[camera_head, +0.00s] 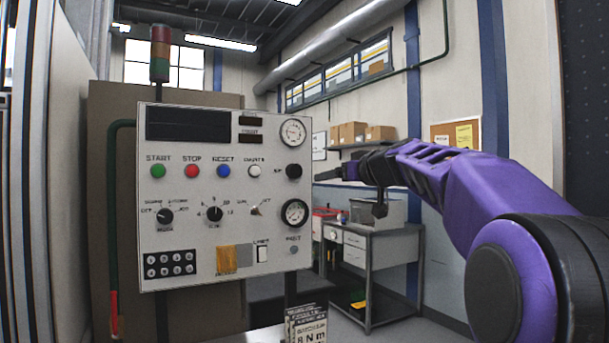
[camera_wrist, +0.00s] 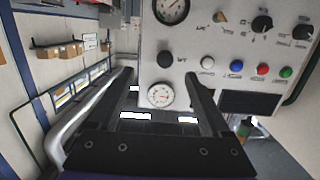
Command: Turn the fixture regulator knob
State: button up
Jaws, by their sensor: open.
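A white control panel (camera_head: 225,262) stands upright, its face towards me. A round black knob (camera_head: 294,171) with a short label on its left sits near the panel's right edge, between an upper and a lower dial gauge; it seems to be the regulator knob. In the wrist view, which is turned over, the knob (camera_wrist: 165,60) shows between my finger lines, just beyond the tips. My gripper (camera_head: 325,174) is just right of the knob in the head view. In the wrist view my gripper (camera_wrist: 161,74) is open and empty, its fingers apart from the knob.
The upper gauge (camera_head: 292,133) and lower gauge (camera_head: 295,212) flank the knob closely. A row of push buttons (camera_head: 191,171) and a black selector (camera_head: 215,213) are further left. A grey workbench (camera_head: 385,243) stands behind, right of the panel.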

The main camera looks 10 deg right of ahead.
jog(key=r+n+y, duration=0.1)
jog(key=n+y, duration=0.1)
jog(key=p, duration=0.9)
send_near(297, 171)
jog(key=shift+t, duration=0.3)
jog(key=x, duration=0.7)
jog(key=shift+a, duration=0.1)
jog(key=shift+w+a+f, duration=0.2)
jog(key=shift+w+a, duration=0.05)
jog(key=shift+w, duration=0.4)
grip_shut()
jog(key=shift+m, duration=0.4)
